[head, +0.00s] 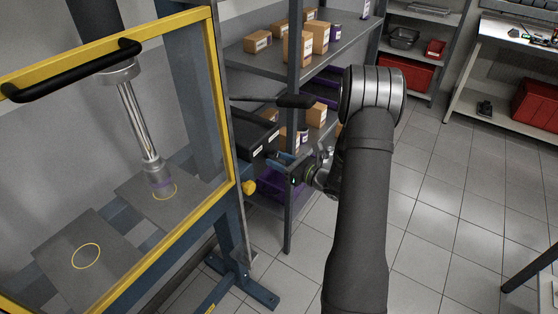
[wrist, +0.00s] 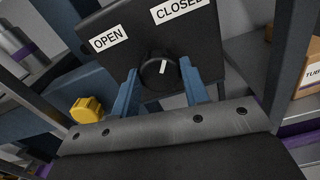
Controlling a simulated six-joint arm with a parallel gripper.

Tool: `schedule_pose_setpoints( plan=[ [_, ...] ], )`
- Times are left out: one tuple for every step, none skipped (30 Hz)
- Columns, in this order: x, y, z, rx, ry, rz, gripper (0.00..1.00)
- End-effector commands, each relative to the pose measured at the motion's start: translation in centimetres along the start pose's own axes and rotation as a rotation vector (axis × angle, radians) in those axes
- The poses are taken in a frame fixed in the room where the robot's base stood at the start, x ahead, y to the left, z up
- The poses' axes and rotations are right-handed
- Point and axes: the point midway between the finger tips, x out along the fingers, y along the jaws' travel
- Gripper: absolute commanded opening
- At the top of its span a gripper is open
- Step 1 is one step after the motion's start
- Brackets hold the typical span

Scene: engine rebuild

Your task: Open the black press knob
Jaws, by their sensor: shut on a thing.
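The black press knob (wrist: 155,74) sits on a dark control box (wrist: 125,18) in the wrist view. Its white mark points up and slightly right, closer to the CLOSED label (wrist: 178,10) than to the OPEN label (wrist: 108,39). My gripper (wrist: 161,76) has one blue finger on each side of the knob and is shut on it. In the head view my gripper (head: 284,159) reaches left to the control box (head: 254,134) beside the press. The knob is hidden there.
The yellow-framed press guard (head: 226,120) with a black handle (head: 75,70) stands at left. A yellow knob (head: 249,187) is just below the control box, also seen in the wrist view (wrist: 87,110). Shelves with cardboard boxes (head: 298,48) stand close behind. Open floor (head: 440,190) lies right.

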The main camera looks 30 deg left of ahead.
Motion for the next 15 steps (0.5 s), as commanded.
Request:
schedule_pose_setpoints(
  plan=[
    [-0.02, -0.01, 0.00, -0.007, 0.000, 0.000, 0.18],
    [-0.02, -0.01, 0.00, -0.013, 0.000, 0.000, 0.18],
    [-0.03, -0.01, 0.00, -0.023, 0.000, 0.000, 0.18],
    [-0.03, -0.01, 0.00, -0.032, 0.000, 0.000, 0.18],
    [-0.03, -0.01, 0.00, -0.044, 0.000, 0.000, 0.18],
    [-0.03, -0.01, 0.00, -0.061, 0.000, 0.000, 0.18],
    [-0.03, 0.00, 0.00, -0.077, 0.000, 0.000, 0.18],
    [-0.03, -0.01, 0.00, -0.093, 0.000, 0.000, 0.18],
    [-0.03, 0.00, 0.00, -0.119, 0.000, 0.000, 0.18],
    [-0.04, 0.00, 0.00, -0.139, 0.000, 0.000, 0.18],
    [-0.04, 0.00, -0.01, -0.162, 0.000, 0.000, 0.18],
    [-0.04, 0.00, 0.00, -0.194, 0.000, 0.000, 0.18],
    [-0.04, 0.00, -0.01, -0.219, 0.000, 0.000, 0.18],
    [-0.04, 0.00, -0.01, -0.246, 0.000, 0.000, 0.18],
    [-0.04, 0.00, -0.01, -0.282, 0.001, 0.000, 0.18]
  ],
)
